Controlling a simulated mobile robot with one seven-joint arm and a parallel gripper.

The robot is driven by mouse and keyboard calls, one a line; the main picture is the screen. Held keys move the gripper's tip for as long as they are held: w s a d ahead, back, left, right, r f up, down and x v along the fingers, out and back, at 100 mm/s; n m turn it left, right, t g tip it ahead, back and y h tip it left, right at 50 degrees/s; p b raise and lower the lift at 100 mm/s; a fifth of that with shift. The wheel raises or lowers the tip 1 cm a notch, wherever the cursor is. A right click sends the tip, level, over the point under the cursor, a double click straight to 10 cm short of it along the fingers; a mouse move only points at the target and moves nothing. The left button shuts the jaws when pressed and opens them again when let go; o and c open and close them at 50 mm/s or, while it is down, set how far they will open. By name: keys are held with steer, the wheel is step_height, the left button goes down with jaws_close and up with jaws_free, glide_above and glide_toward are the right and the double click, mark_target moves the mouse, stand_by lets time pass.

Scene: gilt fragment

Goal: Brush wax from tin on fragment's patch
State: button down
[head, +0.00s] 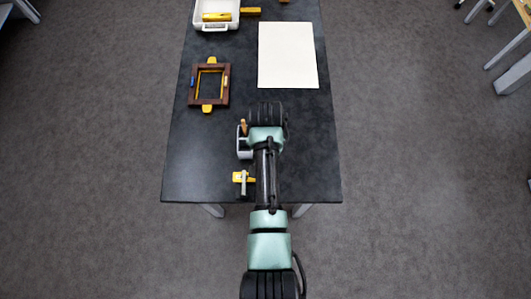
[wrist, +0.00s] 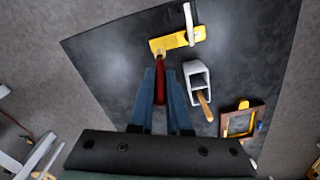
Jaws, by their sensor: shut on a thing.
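My gripper (wrist: 160,92) is shut on a dark red, slim handled tool (wrist: 161,84), which looks like the brush. Its far end overlaps a yellow piece (wrist: 178,41) in the wrist view; I cannot tell whether they touch. This yellow piece, which may be the fragment, lies near the table's front edge in the head view (head: 239,176), with a pale bar across it. No patch can be made out on it. A pale, open-topped holder (wrist: 195,70) with a wooden handle in it stands beside the tool. I cannot make out a wax tin. My arm hides the gripper in the head view.
A brown frame (head: 195,98) with yellow ends lies on the dark table (head: 200,150). A white sheet (head: 288,55) lies further back on the right. A white tray (head: 229,21) with a yellow piece stands at the back left. The table's right front is clear.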

steer(key=shift+r, duration=1.5)
steer(key=shift+f, duration=0.1)
steer(key=shift+f+b, duration=2.4)
steer(key=shift+f, duration=1)
steer(key=shift+f+b, duration=0.75)
steer(key=shift+f, duration=0.3)
